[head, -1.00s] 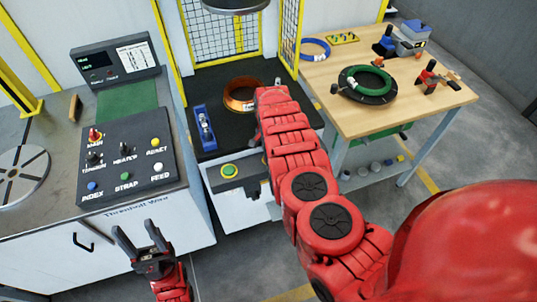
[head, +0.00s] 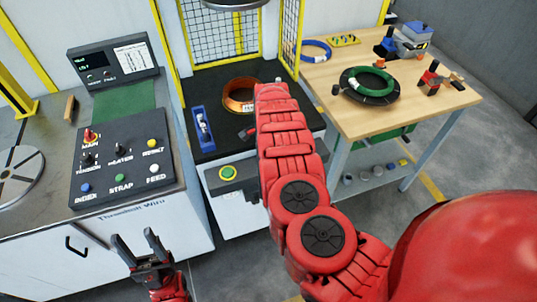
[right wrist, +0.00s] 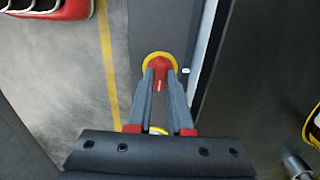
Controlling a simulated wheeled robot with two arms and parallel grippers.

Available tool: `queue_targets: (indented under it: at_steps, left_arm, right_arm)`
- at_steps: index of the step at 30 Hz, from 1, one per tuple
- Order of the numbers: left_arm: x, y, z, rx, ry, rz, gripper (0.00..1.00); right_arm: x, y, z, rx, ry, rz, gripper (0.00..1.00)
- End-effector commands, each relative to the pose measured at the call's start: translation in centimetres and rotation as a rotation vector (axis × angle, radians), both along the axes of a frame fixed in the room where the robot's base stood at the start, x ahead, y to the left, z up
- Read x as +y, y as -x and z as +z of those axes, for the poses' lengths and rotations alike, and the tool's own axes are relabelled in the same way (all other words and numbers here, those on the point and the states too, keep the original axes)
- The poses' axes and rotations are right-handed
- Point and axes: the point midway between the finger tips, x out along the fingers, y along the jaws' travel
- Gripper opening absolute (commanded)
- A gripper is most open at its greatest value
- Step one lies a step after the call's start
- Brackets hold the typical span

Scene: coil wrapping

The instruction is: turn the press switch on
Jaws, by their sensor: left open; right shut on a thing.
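The press switch is a red knob (right wrist: 158,70) on a round yellow base (right wrist: 146,58), set on a dark grey panel in the right wrist view. My right gripper (right wrist: 160,82) is shut on the red knob, with one finger on each side. In the head view my right forearm hides the knob and the right fingertips. My left gripper (head: 135,240) is open and empty, in front of the white cabinet at the lower left.
A copper coil (head: 240,97) lies on the black press bed. A control panel (head: 121,166) stands at left; a wooden table (head: 425,118) holds a green coil (head: 370,82).

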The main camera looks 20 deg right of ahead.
Motion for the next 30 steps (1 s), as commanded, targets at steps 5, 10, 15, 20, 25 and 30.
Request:
queue_targets:
  at_steps: [5, 10, 15, 20, 25, 30]
  left_arm:
    - [0.0, 0.0, 0.0, 0.000, 0.000, 0.000, 0.56]
    - [0.0, 0.0, 0.0, 0.000, 0.000, 0.000, 0.56]
    - [0.0, 0.0, 0.0, 0.000, 0.000, 0.000, 0.56]
    - [0.0, 0.0, 0.0, 0.000, 0.000, 0.000, 0.56]
    - [0.0, 0.0, 0.0, 0.000, 0.000, 0.000, 0.56]
    - [0.0, 0.0, -0.3, 0.000, 0.000, 0.000, 0.56]
  right_arm:
    - [0.0, 0.0, 0.0, 0.000, 0.000, -0.004, 0.00]
    - [0.0, 0.0, 0.0, 0.000, 0.000, -0.004, 0.00]
    - [0.0, 0.0, 0.0, 0.000, 0.000, -0.003, 0.47]
    - [0.0, 0.0, 0.0, 0.000, 0.000, -0.002, 0.49]
    - [0.0, 0.0, 0.1, 0.000, 0.000, -0.002, 0.49]
    - [0.1, -0.1, 1.6, -0.002, -0.001, -0.001, 0.49]
